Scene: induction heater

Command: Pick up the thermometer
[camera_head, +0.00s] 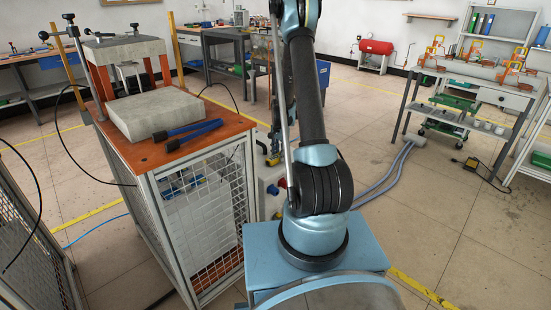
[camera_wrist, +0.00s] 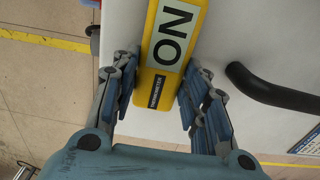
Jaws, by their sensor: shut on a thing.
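The thermometer (camera_wrist: 172,45) is a yellow, box-shaped device with a pale panel reading "ON" and a dark label reading "THERMOMETER". It shows in the wrist view at the top centre, and its far end is cut off by the frame. My gripper (camera_wrist: 163,82) is shut on the thermometer, with a jointed blue-grey finger on each long side of it.
A white surface (camera_wrist: 235,35) lies behind the thermometer, with a black curved handle (camera_wrist: 285,95) to its right. In the head view, a mesh-sided cart (camera_head: 205,215) with a stone slab (camera_head: 160,112) and blue-handled tool (camera_head: 188,130) stands left. Open floor (camera_head: 420,225) lies right.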

